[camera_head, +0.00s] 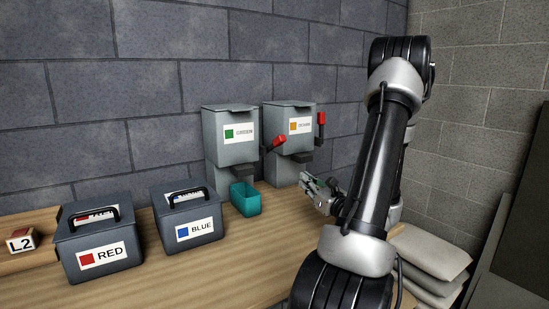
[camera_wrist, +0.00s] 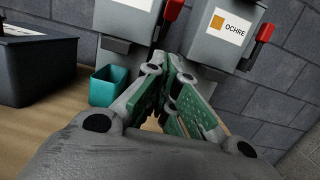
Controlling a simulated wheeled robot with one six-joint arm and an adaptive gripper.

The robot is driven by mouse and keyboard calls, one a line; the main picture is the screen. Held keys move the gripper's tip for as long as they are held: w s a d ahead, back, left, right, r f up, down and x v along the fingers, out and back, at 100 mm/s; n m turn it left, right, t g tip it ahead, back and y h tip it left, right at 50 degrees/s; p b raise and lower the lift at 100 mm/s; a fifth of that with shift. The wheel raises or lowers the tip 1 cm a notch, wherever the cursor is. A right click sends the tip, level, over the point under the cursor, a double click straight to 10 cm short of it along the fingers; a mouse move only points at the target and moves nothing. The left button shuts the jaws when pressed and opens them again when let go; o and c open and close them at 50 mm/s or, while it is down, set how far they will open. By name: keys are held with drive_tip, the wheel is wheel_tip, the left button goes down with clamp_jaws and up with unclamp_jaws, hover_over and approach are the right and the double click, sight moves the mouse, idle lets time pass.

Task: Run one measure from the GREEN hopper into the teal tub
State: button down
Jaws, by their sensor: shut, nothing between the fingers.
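The GREEN hopper (camera_head: 223,152) is a grey dispenser with a green-square label, standing against the wall. Its red-tipped lever (camera_head: 276,143) on the right side slants upward to the right. The teal tub (camera_head: 245,199) stands on the bench under the front of the GREEN hopper; it also shows in the wrist view (camera_wrist: 107,87), upright, with no contents that I can make out. My gripper (camera_head: 309,180) is shut and empty, right of the tub and in front of the OCHRE hopper. In the wrist view its green-padded fingers (camera_wrist: 170,65) point toward the gap between the hoppers.
The OCHRE hopper (camera_head: 290,144) stands right of the GREEN one, its red lever (camera_head: 321,118) upright. A BLUE box (camera_head: 193,239) and a RED box (camera_head: 98,266) with handles stand left. Stacked sacks (camera_head: 435,253) lie at right. The bench front is clear.

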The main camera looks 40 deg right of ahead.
drive_tip(key=shift+d+r, duration=0.25)
drive_tip(key=shift+r, duration=0.2)
approach(274, 144)
wheel_tip(274, 144, down, 4)
drive_tip(key=w+d, duration=0.1)
drive_tip(key=w, duration=0.1)
drive_tip(key=w+r, duration=0.2)
drive_tip(key=r, duration=0.1)
drive_tip(key=shift+w+d, duration=0.35)
drive_tip(key=shift+w, duration=0.05)
drive_tip(key=shift+d+r, duration=0.1)
drive_tip(key=shift+r, duration=0.1)
